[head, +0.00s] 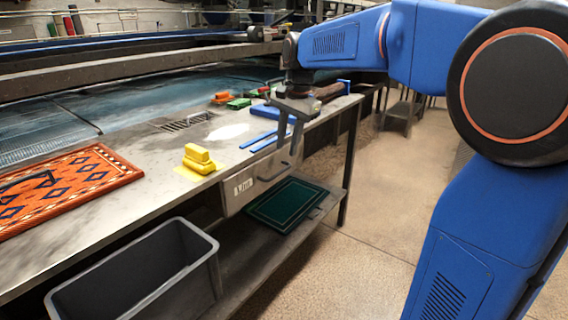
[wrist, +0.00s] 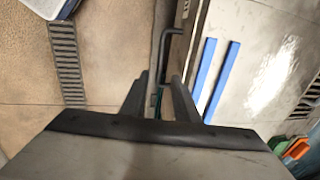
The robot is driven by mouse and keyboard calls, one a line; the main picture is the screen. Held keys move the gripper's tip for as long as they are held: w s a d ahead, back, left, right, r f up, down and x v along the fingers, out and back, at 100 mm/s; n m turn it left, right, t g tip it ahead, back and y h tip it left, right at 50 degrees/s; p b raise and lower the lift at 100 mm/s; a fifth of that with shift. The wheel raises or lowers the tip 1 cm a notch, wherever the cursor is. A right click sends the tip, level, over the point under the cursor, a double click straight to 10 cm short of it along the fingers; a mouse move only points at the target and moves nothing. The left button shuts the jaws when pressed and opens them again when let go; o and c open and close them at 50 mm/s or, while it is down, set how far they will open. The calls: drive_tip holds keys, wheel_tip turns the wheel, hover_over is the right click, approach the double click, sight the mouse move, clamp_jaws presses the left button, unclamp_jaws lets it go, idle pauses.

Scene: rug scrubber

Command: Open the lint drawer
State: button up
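The lint drawer (head: 252,184) is a grey metal box with a white label, hung under the front edge of the steel table, and it looks closed. My gripper (head: 289,146) is over the table's front edge, pointing down close to the drawer's front. In the wrist view, my gripper (wrist: 160,90) has its two dark fingers apart with a gap between them. The dark bar handle (wrist: 166,45) sticks out from the drawer side, and its near end runs toward the gap between the fingers. I cannot tell whether a finger touches it.
On the steel table (head: 120,205) lie blue strips (head: 262,140), a yellow block (head: 199,160) and a patterned orange rug (head: 75,185). A grey bin (head: 150,280) and a green mat (head: 285,205) are below. Open floor (head: 370,200) lies to the right.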

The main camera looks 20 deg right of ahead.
sight(283, 169)
drive_tip(key=f, duration=0.4)
drive_tip(key=w+f, duration=0.1)
drive_tip(key=f, duration=0.2)
drive_tip(key=shift+a, duration=0.4)
clamp_jaws()
